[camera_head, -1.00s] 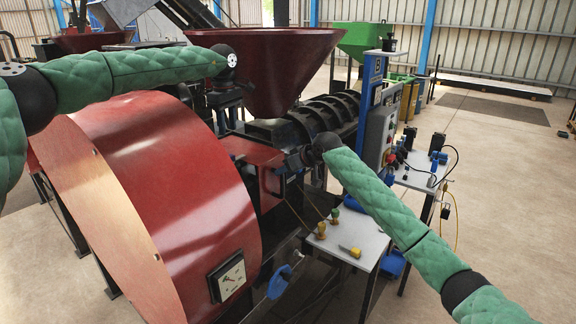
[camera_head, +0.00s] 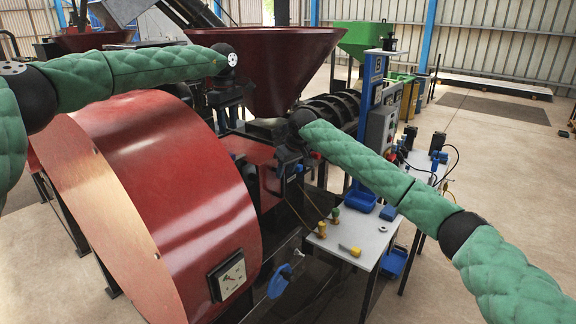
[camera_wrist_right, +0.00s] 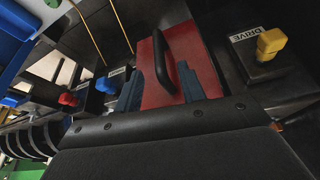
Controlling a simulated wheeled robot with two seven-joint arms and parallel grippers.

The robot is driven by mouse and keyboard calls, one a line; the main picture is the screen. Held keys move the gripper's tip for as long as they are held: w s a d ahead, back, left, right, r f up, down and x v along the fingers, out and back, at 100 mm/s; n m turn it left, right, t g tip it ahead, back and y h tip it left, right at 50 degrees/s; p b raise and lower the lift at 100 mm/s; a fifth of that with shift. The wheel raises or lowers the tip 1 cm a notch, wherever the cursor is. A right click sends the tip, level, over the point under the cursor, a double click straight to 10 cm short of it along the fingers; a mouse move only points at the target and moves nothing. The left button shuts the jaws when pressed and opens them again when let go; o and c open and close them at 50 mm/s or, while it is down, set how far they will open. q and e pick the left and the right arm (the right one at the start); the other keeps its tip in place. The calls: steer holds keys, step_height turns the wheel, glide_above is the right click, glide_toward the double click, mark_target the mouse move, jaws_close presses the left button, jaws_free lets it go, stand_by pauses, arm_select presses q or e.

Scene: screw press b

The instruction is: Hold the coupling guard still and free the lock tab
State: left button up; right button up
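The coupling guard appears to be the red box-like cover (camera_head: 248,150) between the big red drum housing and the black screw barrel. In the right wrist view the red cover (camera_wrist_right: 205,62) carries a black bar handle (camera_wrist_right: 160,62). My right gripper (camera_wrist_right: 158,78) is open, its two blue-grey fingers apart with the handle showing between them; I cannot tell whether they touch it. In the head view my right gripper (camera_head: 282,168) is beside the guard, its fingers unclear. My left gripper (camera_head: 226,100) points down above the guard, fingertips unclear. I cannot identify the lock tab.
A yellow knob (camera_wrist_right: 270,43) labelled DRIVE sits beside the guard; red (camera_wrist_right: 68,99) and blue (camera_wrist_right: 105,85) knobs are on the other side. The hopper (camera_head: 265,60) rises behind. A small table (camera_head: 345,238) holds small parts. A blue post with a control box (camera_head: 381,128) stands right.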

glide_above(283, 193)
steer(key=shift+w+f, duration=0.25)
steer(key=shift+f, duration=1)
steer(key=shift+w+f, duration=0.2)
steer(key=shift+f, duration=1)
steer(key=c, duration=0.8)
jaws_close()
